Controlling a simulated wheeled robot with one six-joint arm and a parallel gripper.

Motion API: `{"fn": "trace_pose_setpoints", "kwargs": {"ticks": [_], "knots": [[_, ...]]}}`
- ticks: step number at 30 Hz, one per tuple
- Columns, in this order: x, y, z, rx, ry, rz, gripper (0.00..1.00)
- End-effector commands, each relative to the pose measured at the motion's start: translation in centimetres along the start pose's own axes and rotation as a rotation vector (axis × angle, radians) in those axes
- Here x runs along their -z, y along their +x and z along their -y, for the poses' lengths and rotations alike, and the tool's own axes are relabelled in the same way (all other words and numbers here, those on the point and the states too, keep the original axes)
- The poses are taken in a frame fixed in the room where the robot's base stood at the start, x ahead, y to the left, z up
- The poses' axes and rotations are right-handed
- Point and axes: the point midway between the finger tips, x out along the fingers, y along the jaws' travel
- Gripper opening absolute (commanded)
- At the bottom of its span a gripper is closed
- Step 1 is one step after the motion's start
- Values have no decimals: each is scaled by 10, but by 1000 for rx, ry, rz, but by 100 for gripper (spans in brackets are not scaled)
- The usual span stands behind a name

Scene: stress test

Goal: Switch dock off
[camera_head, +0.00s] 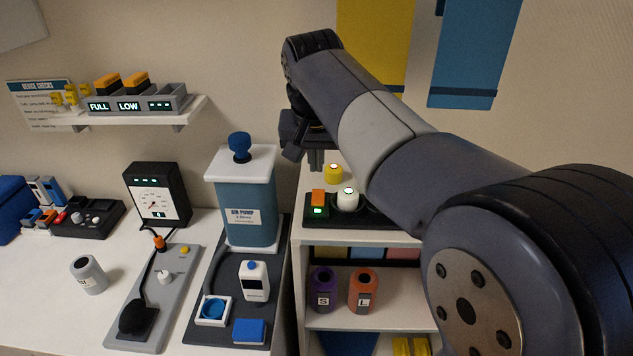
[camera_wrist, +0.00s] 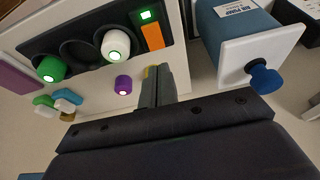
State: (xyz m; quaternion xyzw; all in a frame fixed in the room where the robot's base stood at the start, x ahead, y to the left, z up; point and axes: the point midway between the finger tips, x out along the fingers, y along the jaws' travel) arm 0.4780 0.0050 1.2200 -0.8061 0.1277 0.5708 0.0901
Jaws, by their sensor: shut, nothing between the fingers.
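A black dock (camera_wrist: 80,22) on the shelf top in the wrist view has an orange rocker switch (camera_wrist: 153,37) and a small lit green display (camera_wrist: 148,15) at one end. A white light (camera_wrist: 115,45) and a green light (camera_wrist: 50,67), both glowing, stand in it; sockets between them look empty. In the head view the orange switch (camera_head: 318,197) and green display (camera_head: 318,212) sit beside the white light (camera_head: 347,199). My gripper (camera_head: 315,166) is shut and empty, above and behind the dock, apart from the switch. Its fingers (camera_wrist: 160,80) show beside the dock in the wrist view.
A yellow light (camera_head: 333,174) stands behind the dock; a purple light (camera_wrist: 123,85) shows near the fingers. The tall air pump (camera_head: 248,205) stands left of the dock. Purple (camera_head: 323,289) and orange (camera_head: 363,289) holders sit on the shelf below. My arm hides the dock's right part.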

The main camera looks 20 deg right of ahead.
Motion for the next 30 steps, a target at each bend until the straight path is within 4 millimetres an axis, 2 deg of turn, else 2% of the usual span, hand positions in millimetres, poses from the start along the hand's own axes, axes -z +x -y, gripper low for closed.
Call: {"fn": "trace_pose_setpoints", "kwargs": {"ticks": [3,10,15,30], "knots": [[0,25,0,-1,1,3,0],[-7,54,0,0,1,1,0],[-8,61,0,0,1,-1,0],[-8,67,0,0,0,3,0]]}}
